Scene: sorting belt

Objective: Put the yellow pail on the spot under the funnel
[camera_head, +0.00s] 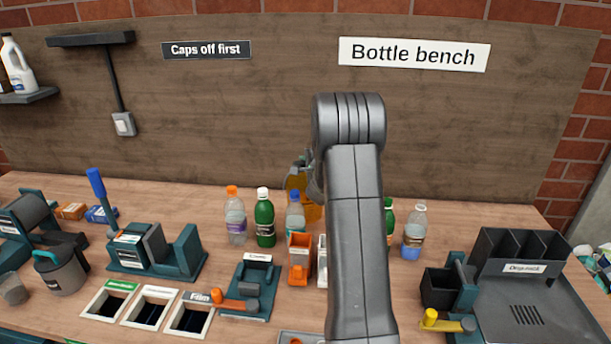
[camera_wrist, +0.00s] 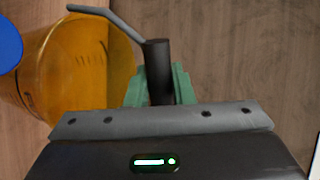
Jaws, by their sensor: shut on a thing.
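The yellow pail (camera_wrist: 85,65) is a translucent amber vessel at the left of the wrist view. A grey bar runs from its rim to a dark upright grip (camera_wrist: 158,70). My gripper (camera_wrist: 160,88) has its green fingers shut on this grip, beside the pail. In the head view the pail (camera_head: 313,213) shows partly, behind a blue-capped bottle and my arm. I cannot tell whether the pail is touching the bench. I cannot make out the funnel or the spot under it.
A blue-capped bottle (camera_head: 295,215) stands in front of the pail; its blue top seems to show in the wrist view (camera_wrist: 8,45). Green (camera_head: 264,220) and orange-capped (camera_head: 236,218) bottles stand left, a clear bottle (camera_head: 414,235) right. An orange bin (camera_head: 300,262) is nearer.

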